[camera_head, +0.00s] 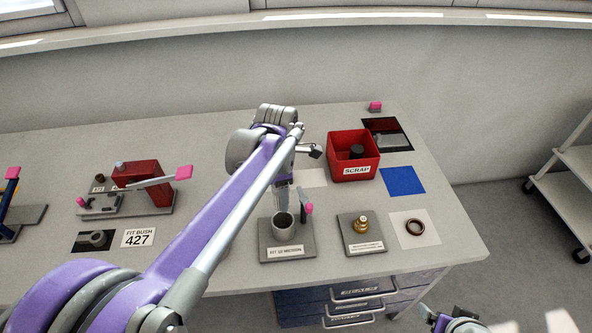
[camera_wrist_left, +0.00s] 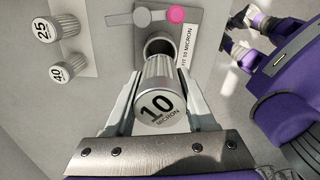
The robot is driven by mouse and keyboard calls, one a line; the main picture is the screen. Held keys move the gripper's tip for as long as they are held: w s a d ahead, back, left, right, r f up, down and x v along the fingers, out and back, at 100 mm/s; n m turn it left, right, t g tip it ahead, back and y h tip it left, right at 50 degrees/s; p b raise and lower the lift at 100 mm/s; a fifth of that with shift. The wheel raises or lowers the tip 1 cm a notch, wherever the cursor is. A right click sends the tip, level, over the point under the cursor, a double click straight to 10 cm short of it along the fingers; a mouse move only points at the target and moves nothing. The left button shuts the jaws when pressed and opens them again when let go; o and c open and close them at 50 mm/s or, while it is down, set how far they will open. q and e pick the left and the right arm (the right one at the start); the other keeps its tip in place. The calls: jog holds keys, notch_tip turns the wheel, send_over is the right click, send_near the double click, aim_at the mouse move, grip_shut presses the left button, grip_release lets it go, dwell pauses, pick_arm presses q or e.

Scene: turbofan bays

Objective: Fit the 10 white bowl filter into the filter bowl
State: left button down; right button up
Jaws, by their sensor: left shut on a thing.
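The 10 micron filter (camera_wrist_left: 158,106) is a pale ribbed cylinder with a metallic end cap marked 10. My left gripper (camera_wrist_left: 160,102) is shut on it, one finger on each side. The filter bowl (camera_head: 283,224) is an open grey cup on a dark plate labelled FIT 10 MICRON. In the left wrist view, the bowl's dark mouth (camera_wrist_left: 159,46) shows just beyond the filter's far end. In the head view, my left gripper (camera_head: 282,192) is above the bowl, partly hidden by my arm. I cannot tell whether the filter's lower end touches the bowl. My right gripper (camera_head: 448,318) is low at the right, off the table.
Filters marked 25 (camera_wrist_left: 56,27) and 40 (camera_wrist_left: 68,68) stand left of the bowl in the wrist view. A pink-tipped lever (camera_head: 308,210) rises beside the bowl. A brass fitting (camera_head: 361,224), a dark ring (camera_head: 415,227) and a red scrap bin (camera_head: 352,158) are to the right.

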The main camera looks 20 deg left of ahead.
pick_arm(q)
jog(key=shift+w+f, duration=0.1)
jog(key=shift+w, duration=0.15)
jog(key=shift+s+f+b, duration=0.3)
jog(key=shift+s+f, duration=0.05)
jog(key=shift+s, duration=0.1)
jog(key=shift+s+f, duration=0.1)
jog(key=shift+f, duration=0.25)
notch_tip(320, 180, down, 3)
jog(key=shift+r+b, duration=0.1)
jog(key=shift+b, duration=0.65)
jog(key=shift+f+b, duration=0.3)
jog(key=shift+f, duration=0.35)
pick_arm(e)
jog(key=f, duration=0.1)
jog(key=s+f, duration=0.2)
jog(key=f, duration=0.1)
jog(key=shift+s, duration=0.25)
pick_arm(q)
jog(key=shift+w, duration=0.25)
pick_arm(e)
jog(key=shift+w, duration=0.1)
pick_arm(q)
jog(key=shift+f, duration=0.35)
pick_arm(e)
jog(key=shift+s+f+g, duration=0.25)
jog(key=shift+f+g, duration=0.05)
jog(key=shift+f, duration=0.05)
